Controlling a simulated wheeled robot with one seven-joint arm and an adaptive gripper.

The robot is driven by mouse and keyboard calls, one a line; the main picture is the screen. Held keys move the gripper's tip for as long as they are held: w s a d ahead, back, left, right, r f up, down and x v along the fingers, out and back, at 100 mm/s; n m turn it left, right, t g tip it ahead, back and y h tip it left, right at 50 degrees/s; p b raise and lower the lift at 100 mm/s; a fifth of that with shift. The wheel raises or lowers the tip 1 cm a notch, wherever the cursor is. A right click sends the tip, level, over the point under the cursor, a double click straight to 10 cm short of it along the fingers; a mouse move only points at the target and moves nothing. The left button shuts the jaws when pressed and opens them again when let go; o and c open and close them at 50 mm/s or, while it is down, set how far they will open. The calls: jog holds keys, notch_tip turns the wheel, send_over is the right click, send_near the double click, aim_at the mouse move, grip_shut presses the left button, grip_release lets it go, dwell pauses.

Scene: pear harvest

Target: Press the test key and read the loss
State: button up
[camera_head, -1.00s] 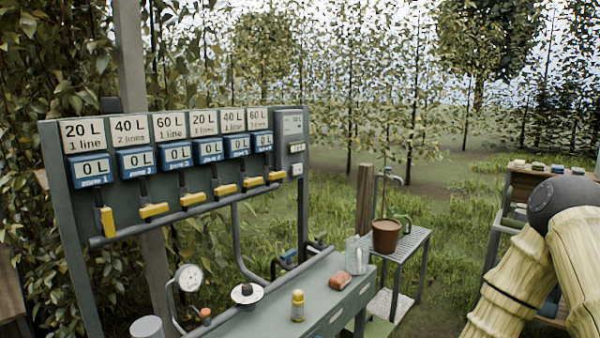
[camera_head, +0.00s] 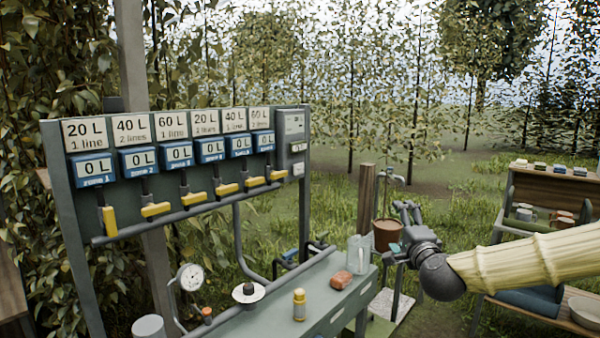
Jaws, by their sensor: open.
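A grey panel carries a row of blue counters (camera_head: 210,150) that each read 0 L, under white cards with 20 L, 40 L or 60 L. A grey control box (camera_head: 291,145) sits at the panel's right end with a small display (camera_head: 297,147) and a pale key-like patch (camera_head: 297,168) low on it; their text is too small to read. My gripper (camera_head: 397,232) is open and empty, to the right of the panel and apart from it, in front of the plant pot. Its fingers are small and partly blurred against the background.
Yellow valve levers (camera_head: 196,198) line the panel's lower pipe; the leftmost hangs down. A shelf (camera_head: 545,188) stands at right.

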jog(key=shift+f, duration=0.1)
